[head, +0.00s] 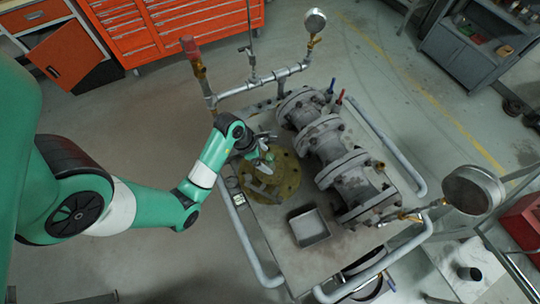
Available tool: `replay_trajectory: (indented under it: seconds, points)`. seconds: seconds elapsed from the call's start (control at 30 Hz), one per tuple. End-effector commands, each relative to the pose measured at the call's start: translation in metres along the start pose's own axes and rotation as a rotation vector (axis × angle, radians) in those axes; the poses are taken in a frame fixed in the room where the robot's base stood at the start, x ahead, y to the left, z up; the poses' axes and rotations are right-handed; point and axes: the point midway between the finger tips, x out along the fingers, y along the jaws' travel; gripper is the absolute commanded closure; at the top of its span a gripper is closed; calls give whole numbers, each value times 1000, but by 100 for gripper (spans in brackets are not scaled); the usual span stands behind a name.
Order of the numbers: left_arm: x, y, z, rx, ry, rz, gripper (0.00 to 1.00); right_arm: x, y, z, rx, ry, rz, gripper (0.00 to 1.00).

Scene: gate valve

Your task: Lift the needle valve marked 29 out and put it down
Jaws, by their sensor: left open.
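My left gripper (264,162) reaches in from the left and is open above a round, yellowish-brown flange plate (283,187) on the cart top. Small grey metal parts show at and just below the fingers. They are too small to tell apart, and I cannot tell whether the fingers touch any of them. No number 29 is readable, so I cannot tell which part is the needle valve. My right gripper is not in view.
A large grey flanged valve body (328,143) lies right of the plate. An empty grey tray (310,227) sits in front. Pipework with a gauge (314,22) rises at the back, and another gauge (472,190) stands at right. Tubular rails (250,245) edge the cart.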

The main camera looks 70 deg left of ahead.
Motion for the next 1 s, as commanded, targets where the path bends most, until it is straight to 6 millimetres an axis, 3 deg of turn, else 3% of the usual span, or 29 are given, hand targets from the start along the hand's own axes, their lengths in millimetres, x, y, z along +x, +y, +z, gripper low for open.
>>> replay_trajectory:
  seconds: [0.03, 0.2, 0.47, 1.0]
  points:
    - [14, 2, -2, 0, 1, -1, 0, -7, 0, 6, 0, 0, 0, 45]
    - [37, 4, -1, 1, 1, -2, 0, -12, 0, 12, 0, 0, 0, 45]
    - [38, 4, 0, 0, -1, 0, 2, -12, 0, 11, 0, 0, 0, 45]
    - [38, 4, 0, 0, -1, 0, 99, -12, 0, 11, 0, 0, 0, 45]
